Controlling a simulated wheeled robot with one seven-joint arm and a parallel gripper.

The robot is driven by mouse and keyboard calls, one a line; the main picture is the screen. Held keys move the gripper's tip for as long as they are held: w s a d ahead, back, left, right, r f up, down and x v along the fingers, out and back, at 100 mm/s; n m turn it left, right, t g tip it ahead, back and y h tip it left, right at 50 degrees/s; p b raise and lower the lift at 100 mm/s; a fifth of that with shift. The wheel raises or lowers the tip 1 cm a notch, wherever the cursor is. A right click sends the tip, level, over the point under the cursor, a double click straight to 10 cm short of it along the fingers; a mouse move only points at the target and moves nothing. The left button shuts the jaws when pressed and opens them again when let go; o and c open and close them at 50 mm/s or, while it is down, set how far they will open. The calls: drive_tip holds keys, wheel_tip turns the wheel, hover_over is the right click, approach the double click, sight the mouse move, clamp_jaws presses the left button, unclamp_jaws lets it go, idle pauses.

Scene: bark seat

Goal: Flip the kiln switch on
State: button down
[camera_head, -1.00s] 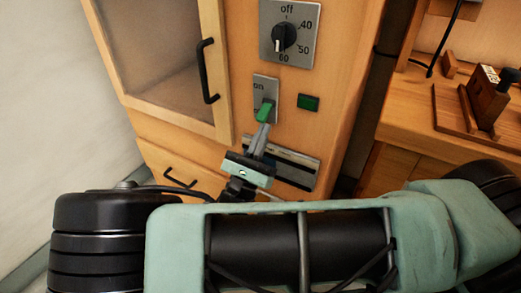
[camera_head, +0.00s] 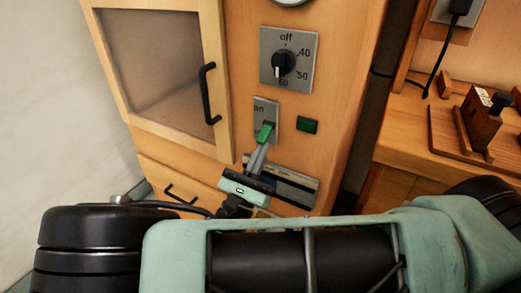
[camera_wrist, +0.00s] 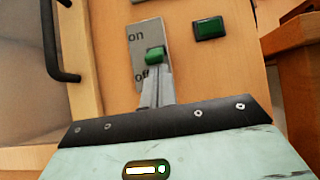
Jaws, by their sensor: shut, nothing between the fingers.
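The kiln (camera_head: 336,110) is a wooden cabinet with a glazed door. Its switch is a green lever (camera_head: 264,132) on a grey plate (camera_head: 261,105) marked "on" at the top. In the wrist view the green lever (camera_wrist: 155,54) stands between "on" above and a partly hidden "off" below. My gripper (camera_head: 261,147) is shut and empty, its fingertips pointing up at the lever. In the wrist view my gripper (camera_wrist: 155,68) overlaps the lever's lower end; whether they touch cannot be told. The fingers hide the plate's lower part.
A dial (camera_head: 284,65) marked "off", 40, 50 and 60 sits above the switch. A green square (camera_head: 307,125) is right of it. A black door handle (camera_head: 210,93) juts out at left. A wooden bench (camera_head: 410,140) stands at right.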

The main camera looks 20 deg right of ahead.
drive_tip(key=shift+s+a+r+g+y+p, duration=0.1)
drive_tip(key=shift+a+r+g+y+p, duration=0.2)
drive_tip(key=shift+p, duration=0.95)
drive_tip(key=r+y+p, duration=0.1)
drive_tip(key=p, duration=0.1)
drive_tip(key=r+g+y+p, duration=0.1)
drive_tip(key=p, duration=0.5)
drive_tip(key=shift+s+a+r+g+y, duration=0.35)
drive_tip(key=shift+r+g+y, duration=0.05)
drive_tip(key=r+g+y+p, duration=0.1)
drive_tip(key=p, duration=0.2)
drive_tip(key=g+y+p, duration=0.1)
drive_tip(key=p, duration=0.3)
drive_tip(key=shift+s+a+r+y, duration=0.2)
drive_tip(key=shift+r+y, duration=0.1)
drive_tip(key=shift+r, duration=0.05)
drive_tip(key=shift+f+b, duration=0.3)
drive_tip(key=shift+f, duration=0.4)
drive_tip(key=b, duration=0.2)
approach(262, 139)
drive_tip(key=v, duration=0.4)
drive_tip(key=shift+s+a+f, duration=0.2)
drive_tip(key=shift+f, duration=0.1)
